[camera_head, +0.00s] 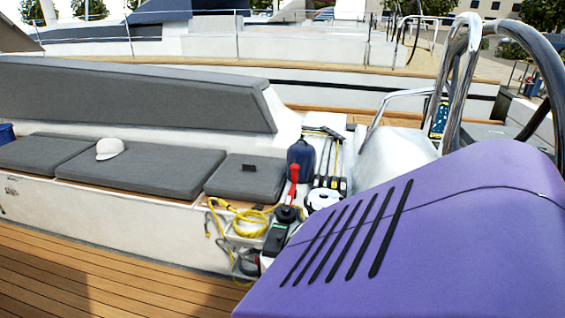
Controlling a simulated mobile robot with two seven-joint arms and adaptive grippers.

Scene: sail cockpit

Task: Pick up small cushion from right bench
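A bench (160,220) with a white front runs along the left and middle of the view. Grey flat seat cushions lie on it: one at the left (40,153), a long one in the middle (150,172) and a shorter, smaller one at the right end (246,182). A long grey backrest cushion (130,95) leans behind them. I cannot tell whether the short cushion is the small cushion meant. Neither of my grippers is in view.
A white cap (110,148) lies on the middle cushion and a small dark object (249,168) on the short one. Yellow cable (240,217), a dark blue container (301,160) and tools crowd the bench's right end. A purple slotted housing (430,240) blocks the right. Wooden deck (80,275) is clear.

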